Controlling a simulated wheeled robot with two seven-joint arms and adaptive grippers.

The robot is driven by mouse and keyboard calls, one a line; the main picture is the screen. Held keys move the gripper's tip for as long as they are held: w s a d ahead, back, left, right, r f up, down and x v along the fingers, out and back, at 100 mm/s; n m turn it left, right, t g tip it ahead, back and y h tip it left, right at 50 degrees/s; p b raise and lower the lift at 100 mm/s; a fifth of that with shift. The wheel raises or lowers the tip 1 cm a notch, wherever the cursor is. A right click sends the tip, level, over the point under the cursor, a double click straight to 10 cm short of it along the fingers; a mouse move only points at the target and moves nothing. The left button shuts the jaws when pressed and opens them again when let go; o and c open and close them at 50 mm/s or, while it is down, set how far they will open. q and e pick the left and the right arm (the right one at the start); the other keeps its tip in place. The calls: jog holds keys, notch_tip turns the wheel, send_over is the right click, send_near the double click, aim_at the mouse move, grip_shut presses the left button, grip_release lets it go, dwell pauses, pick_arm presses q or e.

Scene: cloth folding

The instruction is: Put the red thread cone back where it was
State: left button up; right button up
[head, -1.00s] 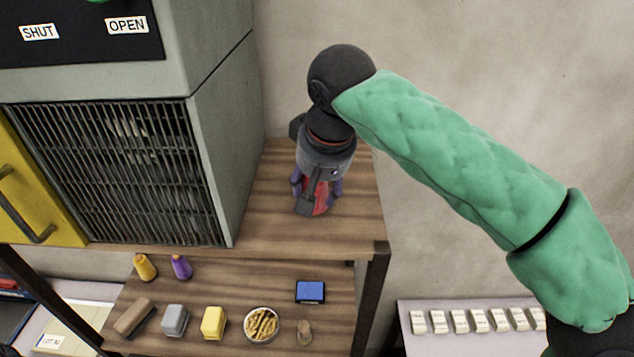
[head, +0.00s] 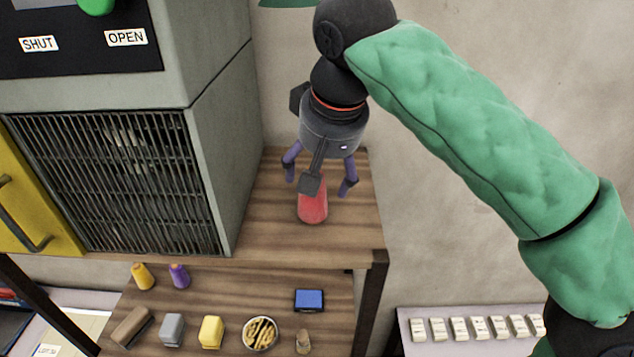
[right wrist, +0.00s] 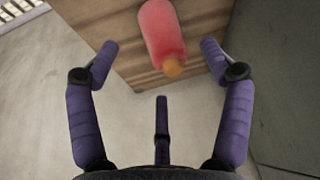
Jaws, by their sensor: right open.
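The red thread cone (head: 313,208) stands upright on the wooden top shelf (head: 262,228), to the right of the grey machine. My right gripper (head: 320,186) is open above and around the cone's top, its purple fingers spread wide to either side and not touching it. Part of the gripper hides the cone's upper end in the head view. My left gripper does not show.
The grey machine (head: 215,150) with a dark grille stands close on the left. On the lower shelf are a yellow cone (head: 143,276), a purple cone (head: 179,275), several blocks, a bowl (head: 260,333) and a blue item (head: 309,299). White labelled blocks (head: 478,328) sit at right.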

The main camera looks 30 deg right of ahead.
jog(key=shift+v, duration=2.25)
